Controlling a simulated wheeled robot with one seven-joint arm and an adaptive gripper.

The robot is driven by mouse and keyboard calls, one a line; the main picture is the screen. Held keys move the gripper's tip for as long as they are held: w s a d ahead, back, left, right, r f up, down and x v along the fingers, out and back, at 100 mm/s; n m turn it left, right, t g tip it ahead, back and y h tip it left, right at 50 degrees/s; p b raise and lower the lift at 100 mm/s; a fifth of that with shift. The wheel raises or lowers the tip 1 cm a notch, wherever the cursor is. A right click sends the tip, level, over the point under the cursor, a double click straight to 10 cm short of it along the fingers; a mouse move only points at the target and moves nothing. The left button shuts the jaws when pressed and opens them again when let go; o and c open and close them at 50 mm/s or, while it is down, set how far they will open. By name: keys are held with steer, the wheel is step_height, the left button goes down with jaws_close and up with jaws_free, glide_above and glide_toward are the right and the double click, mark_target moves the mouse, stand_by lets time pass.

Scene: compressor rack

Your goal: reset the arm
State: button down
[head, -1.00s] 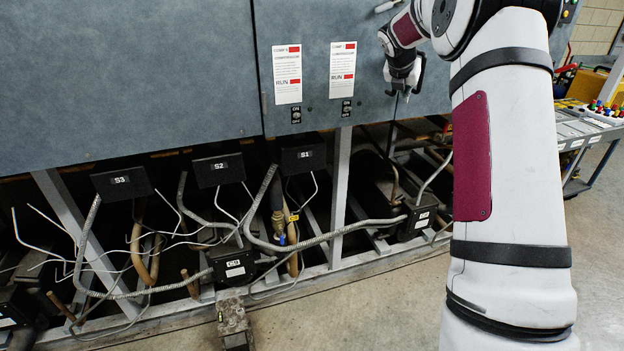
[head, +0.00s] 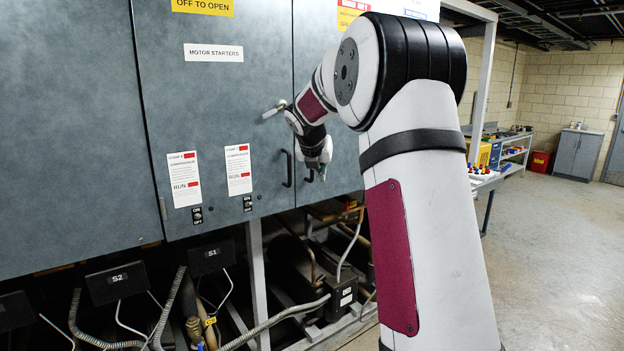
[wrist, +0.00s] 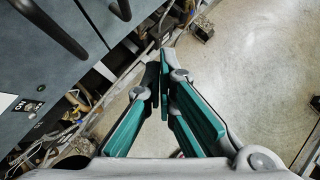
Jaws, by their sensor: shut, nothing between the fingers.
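My gripper (head: 316,174) hangs at the end of my white and maroon arm, in front of the grey cabinet doors in the head view. Its fingertips point downward, close to a black door handle (head: 287,168). In the wrist view my gripper (wrist: 164,78) has its teal-sided fingers brought together at the tips with nothing between them. The floor lies below the fingers. My forearm hides part of the cabinet's right side in the head view.
The grey cabinet (head: 110,110) fills the left, with a pipe-filled compressor rack below it. A black box labelled S1 (head: 210,258) sits under the doors. Black handles (wrist: 50,28) stick out in the wrist view. Open concrete floor (head: 550,240) lies to the right.

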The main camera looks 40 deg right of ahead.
steer(key=shift+s+r, duration=0.2)
steer(key=shift+s, duration=0.05)
steer(key=s+a+r+m+y, duration=0.1)
steer(key=s+a+r+m, duration=0.1)
steer(key=s+a+m, duration=0.7)
steer(key=s+a+r+m+y, duration=0.2)
steer(key=s+a+m, duration=0.3)
steer(key=a, duration=0.8)
steer(key=s+a+f+m+y, duration=0.2)
steer(key=s+a+m, duration=0.4)
steer(key=s, duration=0.4)
steer(key=s+a+f+m+y, duration=0.2)
steer(key=s+a+f+m, duration=0.3)
steer(key=s+a, duration=0.3)
steer(key=s+m, duration=0.1)
steer(key=s, duration=0.2)
steer(key=shift+a+f+b, duration=0.2)
steer(key=shift+f+b, duration=0.1)
